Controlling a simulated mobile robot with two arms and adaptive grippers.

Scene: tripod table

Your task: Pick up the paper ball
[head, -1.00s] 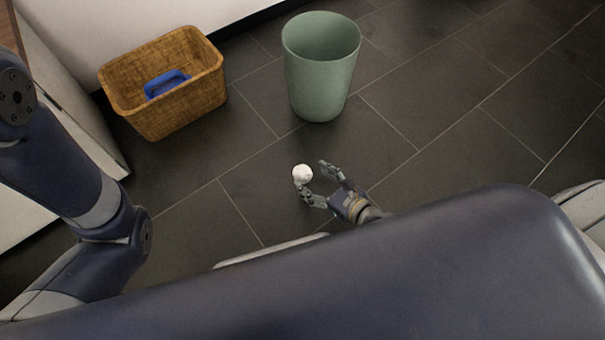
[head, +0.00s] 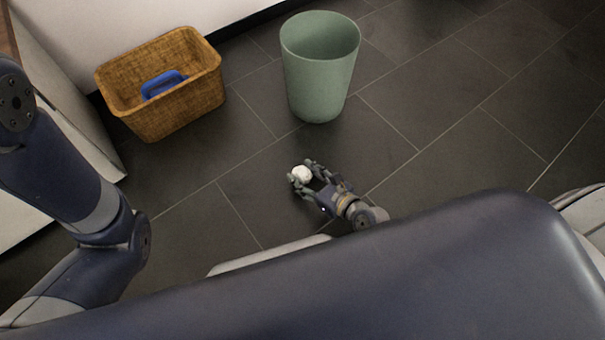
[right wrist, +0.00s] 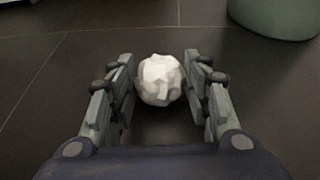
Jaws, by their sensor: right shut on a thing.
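The white crumpled paper ball (head: 301,174) is on the dark tiled floor in the head view, between the fingertips of my right gripper (head: 303,173). In the right wrist view the paper ball (right wrist: 160,80) sits between the two fingers of my right gripper (right wrist: 162,88), at their far ends. The right gripper is shut on the ball. I cannot tell whether the ball is clear of the floor. My left arm shows at the left of the head view, but its gripper is out of the picture.
A green bin (head: 318,85) stands on the floor beyond the ball, its foot also showing in the right wrist view (right wrist: 275,14). A wicker basket (head: 178,115) with a blue item (head: 163,84) inside stands at the upper left by the wall. The floor to the right is clear.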

